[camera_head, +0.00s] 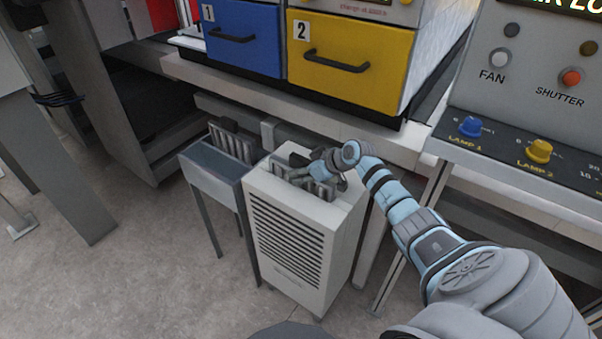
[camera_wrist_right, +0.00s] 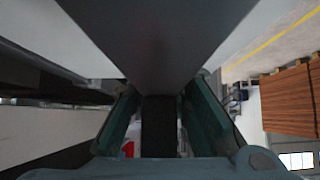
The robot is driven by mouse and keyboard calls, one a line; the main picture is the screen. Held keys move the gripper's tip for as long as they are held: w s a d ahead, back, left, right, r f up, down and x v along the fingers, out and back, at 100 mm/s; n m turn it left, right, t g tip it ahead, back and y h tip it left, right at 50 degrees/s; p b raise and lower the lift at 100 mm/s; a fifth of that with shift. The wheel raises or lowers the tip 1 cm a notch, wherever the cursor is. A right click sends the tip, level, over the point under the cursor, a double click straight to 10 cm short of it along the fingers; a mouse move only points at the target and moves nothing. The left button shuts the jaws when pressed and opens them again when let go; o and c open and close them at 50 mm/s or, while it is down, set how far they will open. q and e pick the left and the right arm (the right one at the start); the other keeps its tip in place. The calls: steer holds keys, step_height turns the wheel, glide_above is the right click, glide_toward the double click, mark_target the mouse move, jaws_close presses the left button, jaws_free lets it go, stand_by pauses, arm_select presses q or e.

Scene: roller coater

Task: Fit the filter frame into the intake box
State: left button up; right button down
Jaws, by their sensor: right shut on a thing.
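The intake box (camera_head: 290,235) is a white upright cabinet with dark louvres, standing on the floor below the bench. My right gripper (camera_head: 328,168) is over its top opening, shut on the filter frame (camera_head: 297,173). The frame is dark with pale pleats; its upper part shows at the opening and the gripper covers part of it. I cannot tell how deep it sits. In the right wrist view, the right gripper's fingers (camera_wrist_right: 160,120) close on a dark upright bar, with a broad grey surface above. My left gripper is not in view.
A grey stand (camera_head: 215,168) left of the box holds another pleated filter (camera_head: 233,141). Behind are a blue drawer (camera_head: 243,50) and a yellow drawer (camera_head: 335,85) above a bench edge. A control panel (camera_head: 525,90) is at right. The floor at lower left is clear.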

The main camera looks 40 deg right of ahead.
steer(key=shift+f+b, duration=0.35)
steer(key=shift+f, duration=0.1)
steer(key=c, duration=1.4)
jaws_free()
steer(key=shift+s, duration=0.15)
step_height(320, 180, up, 8)
steer(key=f, duration=0.1)
glide_above(328, 183)
steer(key=shift+w+r, duration=0.25)
steer(key=shift+w, duration=0.05)
steer(key=shift+s+r, duration=0.2)
steer(key=shift+r, duration=0.15)
